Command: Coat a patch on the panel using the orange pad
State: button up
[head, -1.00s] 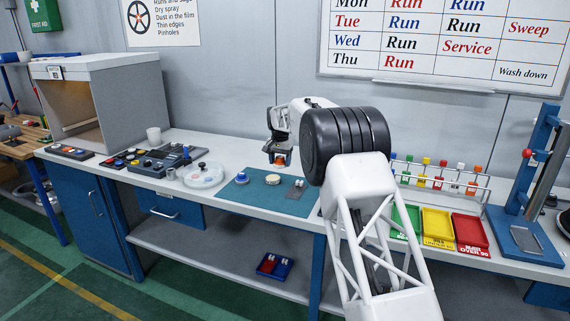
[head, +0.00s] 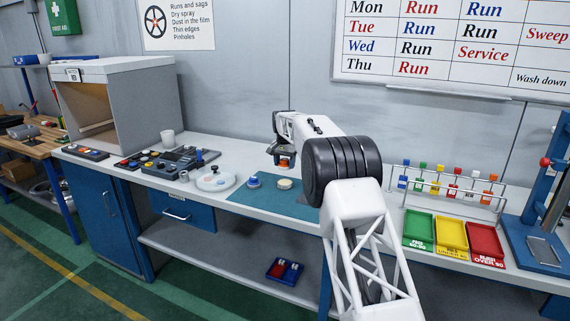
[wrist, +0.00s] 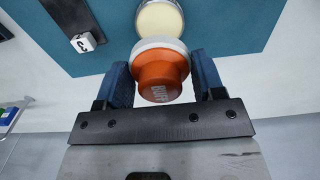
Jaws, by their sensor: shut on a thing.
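My gripper (head: 284,160) is shut on the orange pad (wrist: 162,75), an orange round grip with a white face, between its two blue fingers in the wrist view. In the head view the orange pad (head: 284,163) hangs above the teal mat. A cream round disc (head: 284,184) lies on the mat under it; in the wrist view this disc (wrist: 160,18) appears just beyond the pad. I cannot tell whether they touch. A dark grey plate, possibly the panel (wrist: 70,14), lies at the upper left of the wrist view beside a white block marked 2 (wrist: 83,43).
A blue-topped round piece (head: 254,182) sits left of the disc on the teal mat (head: 243,196). A white round tray (head: 216,180) is farther left. Green, yellow and red trays (head: 453,237) and a rack of coloured samples (head: 450,188) stand to the right.

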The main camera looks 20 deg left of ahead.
aim_at(285, 182)
jog(key=shift+f, duration=0.15)
jog(key=shift+f, duration=2.8)
jog(key=shift+f, duration=0.6)
dwell(0.4)
jog(key=shift+r, duration=3.55)
jog(key=shift+d, duration=0.1)
